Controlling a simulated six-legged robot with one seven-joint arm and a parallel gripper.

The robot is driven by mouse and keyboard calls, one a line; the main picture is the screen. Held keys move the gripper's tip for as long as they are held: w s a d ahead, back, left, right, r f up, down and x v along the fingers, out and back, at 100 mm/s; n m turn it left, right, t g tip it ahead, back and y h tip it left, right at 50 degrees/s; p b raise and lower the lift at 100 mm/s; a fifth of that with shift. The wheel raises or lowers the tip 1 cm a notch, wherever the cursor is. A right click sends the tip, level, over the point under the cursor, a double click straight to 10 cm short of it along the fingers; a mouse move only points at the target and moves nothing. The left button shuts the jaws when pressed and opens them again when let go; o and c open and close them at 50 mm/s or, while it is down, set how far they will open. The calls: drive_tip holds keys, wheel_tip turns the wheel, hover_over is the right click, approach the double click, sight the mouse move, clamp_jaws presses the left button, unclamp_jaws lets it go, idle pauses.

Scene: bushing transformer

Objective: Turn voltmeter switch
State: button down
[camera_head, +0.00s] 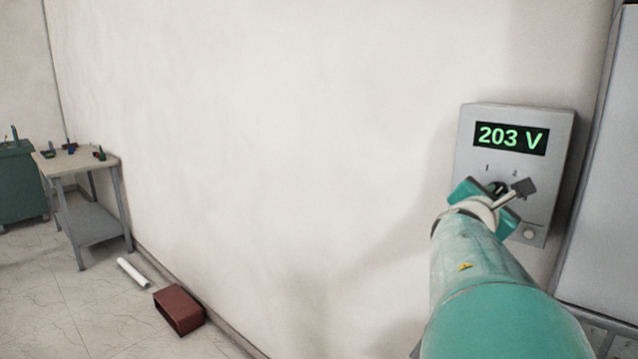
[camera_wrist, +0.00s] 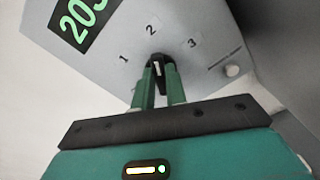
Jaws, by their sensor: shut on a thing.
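The voltmeter (camera_head: 562,170) is a grey box on the wall at the right of the head view. Its display (camera_head: 511,138) reads 203 V in green. In the wrist view, labels 1, 2 and 3 arc around a dark switch knob (camera_wrist: 158,66). A light mark on the knob points roughly toward the 2. My gripper (camera_wrist: 160,80) is shut on the knob, with one green finger on each side. In the head view my gripper (camera_head: 497,189) is against the lower front of the box, and my arm and wrist hide most of the knob.
A small round button (camera_head: 529,234) sits low on the box's right side. A grey cabinet (camera_head: 603,170) stands close to the right. At far left are a table (camera_head: 92,163), a white tube (camera_head: 133,272) and a red-brown box (camera_head: 178,310) on the floor.

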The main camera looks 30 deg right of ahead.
drive_tip(key=shift+m, duration=0.3)
drive_tip(key=m, duration=1.1)
drive_tip(key=shift+d+f, duration=0.1)
drive_tip(key=shift+f, duration=0.15)
drive_tip(key=shift+m, duration=0.3)
idle(0.3)
drive_tip(key=c, duration=1.4)
unclamp_jaws()
drive_tip(key=shift+d, duration=0.1)
drive_tip(key=shift+c, duration=0.2)
drive_tip(key=shift+s, duration=0.1)
drive_tip(key=v, duration=1.4)
